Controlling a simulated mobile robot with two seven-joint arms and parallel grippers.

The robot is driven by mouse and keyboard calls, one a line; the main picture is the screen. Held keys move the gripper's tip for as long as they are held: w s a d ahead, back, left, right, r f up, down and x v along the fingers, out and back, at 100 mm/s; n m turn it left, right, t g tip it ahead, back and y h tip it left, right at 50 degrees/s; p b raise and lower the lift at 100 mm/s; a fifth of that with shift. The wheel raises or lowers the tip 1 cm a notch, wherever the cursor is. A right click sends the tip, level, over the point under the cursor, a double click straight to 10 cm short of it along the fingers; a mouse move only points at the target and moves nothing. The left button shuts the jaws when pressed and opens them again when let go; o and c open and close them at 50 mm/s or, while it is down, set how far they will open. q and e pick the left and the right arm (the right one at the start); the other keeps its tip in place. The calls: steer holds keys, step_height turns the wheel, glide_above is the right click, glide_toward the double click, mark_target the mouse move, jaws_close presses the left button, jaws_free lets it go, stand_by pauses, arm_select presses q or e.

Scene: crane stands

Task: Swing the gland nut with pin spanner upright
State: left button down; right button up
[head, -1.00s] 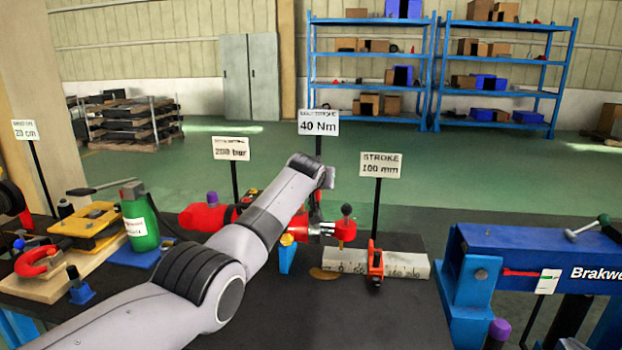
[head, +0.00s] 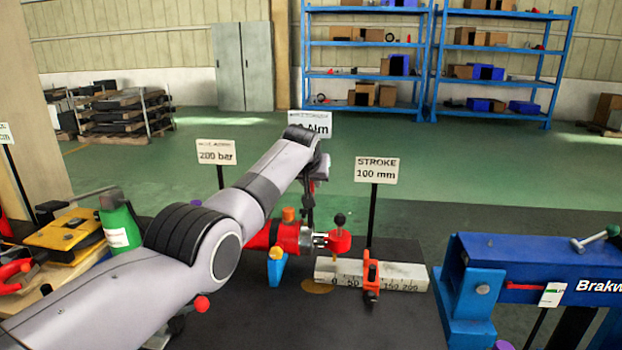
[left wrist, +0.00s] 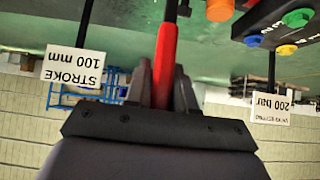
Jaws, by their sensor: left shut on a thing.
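My left gripper (head: 318,168) is raised above the red cylinder (head: 258,238), its fingers small and partly hidden by my arm. In the left wrist view the gripper (left wrist: 162,88) is shut on a long red handle (left wrist: 167,50), seemingly the pin spanner's. The handle runs between both fingers to the top of that picture. The spanner's join to the nut is not clear. My right gripper is out of view.
The red rod eye (head: 339,241) with a black knob stands by a white scale (head: 408,278) carrying a red slider (head: 371,275). The blue Brakwell vise (head: 520,262) stands at right. Sign posts rise behind. The front middle of the black bench is clear.

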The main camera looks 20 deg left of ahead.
arm_select(q)
steer(key=shift+r, duration=0.2)
steer(key=c, duration=1)
jaws_free()
steer(key=shift+c, duration=0.2)
steer(key=shift+f, duration=0.15)
steer(key=shift+b+v, duration=0.6)
steer(key=shift+v, duration=0.55)
steer(key=shift+b+v, duration=0.55)
steer(key=shift+v, duration=1.85)
